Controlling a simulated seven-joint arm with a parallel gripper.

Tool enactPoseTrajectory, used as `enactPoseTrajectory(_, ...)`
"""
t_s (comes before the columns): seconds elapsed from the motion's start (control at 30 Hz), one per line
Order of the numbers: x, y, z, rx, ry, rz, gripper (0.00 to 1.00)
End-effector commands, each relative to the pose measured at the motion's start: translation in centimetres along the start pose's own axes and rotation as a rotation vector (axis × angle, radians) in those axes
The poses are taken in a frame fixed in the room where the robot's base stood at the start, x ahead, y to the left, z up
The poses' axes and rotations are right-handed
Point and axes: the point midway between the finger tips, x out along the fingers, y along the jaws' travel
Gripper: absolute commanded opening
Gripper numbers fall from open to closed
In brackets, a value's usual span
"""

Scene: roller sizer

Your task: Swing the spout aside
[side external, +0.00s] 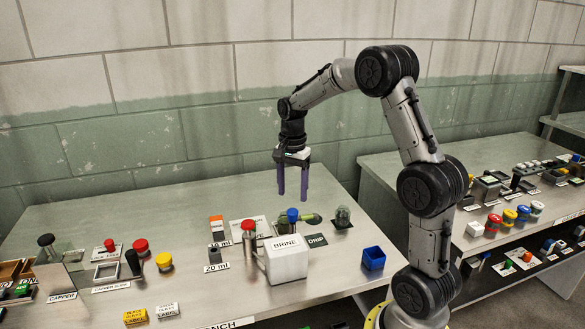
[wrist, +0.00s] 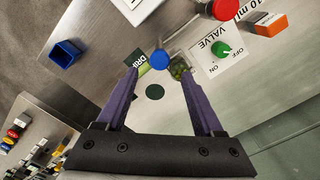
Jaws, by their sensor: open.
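No part is labelled as the spout, and I cannot tell for sure which it is. A blue knob (side external: 292,215) stands behind the white box marked BRINE (side external: 286,264), with a green rounded piece (side external: 312,218) reaching right from beside it. In the wrist view the blue knob (wrist: 160,60) shows between my fingertips in the picture, with a green speckled thing (wrist: 181,69) beside it, partly hidden by a finger. My gripper (side external: 293,198) is open and empty, pointing down above the blue knob and apart from it. Its fingers also show in the wrist view (wrist: 159,77).
A red-topped cylinder (side external: 249,238) stands left of the box. The wrist view shows a green valve knob (wrist: 223,49). Bare bench lies between the DRIP label (side external: 317,240) and the bin.

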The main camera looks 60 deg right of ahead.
Motion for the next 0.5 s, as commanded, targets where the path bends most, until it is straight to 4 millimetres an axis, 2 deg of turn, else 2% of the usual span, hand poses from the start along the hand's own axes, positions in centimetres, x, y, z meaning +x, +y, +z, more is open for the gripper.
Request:
enactPoseTrajectory(0.03,-1.3,-0.1,-0.1,0.000,0.003,-0.005,0.69)
enactPoseTrajectory(0.2,-4.6,-0.1,-0.1,0.001,0.002,-0.004,0.69)
enactPoseTrajectory(0.33,-6.3,-0.1,-0.1,0.001,0.001,-0.002,0.69)
enactPoseTrajectory(0.5,-7.5,0.0,0.0,0.001,0.000,-0.001,0.69)
